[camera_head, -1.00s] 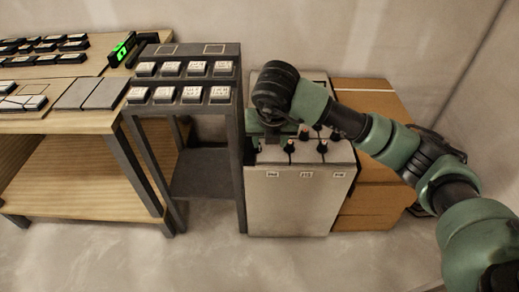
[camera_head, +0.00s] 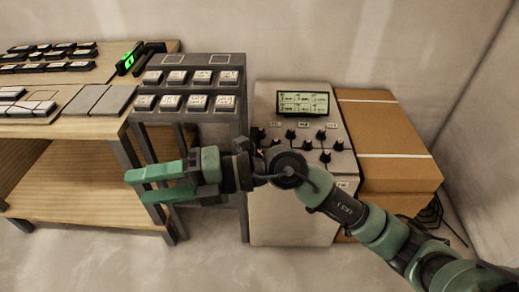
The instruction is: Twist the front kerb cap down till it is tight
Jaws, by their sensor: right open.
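Several small black caps stand on the sloped top of a pale grey box (camera_head: 298,215) right of centre. A cap (camera_head: 322,135) sits in the back row and another (camera_head: 325,156) nearer the front. The small labels are too blurred to tell which one is the front kerb cap, and my arm hides part of the box's front edge. My right gripper (camera_head: 135,187) is open and empty, its green fingers pointing left, in front of the dark stand and away from the caps. My left gripper is not in view.
A lit display (camera_head: 303,104) is at the back of the box. A dark stand (camera_head: 190,60) with white labelled blocks stands left of it. A wooden bench (camera_head: 60,165) with tiles is at far left, and cardboard boxes (camera_head: 385,125) stand right.

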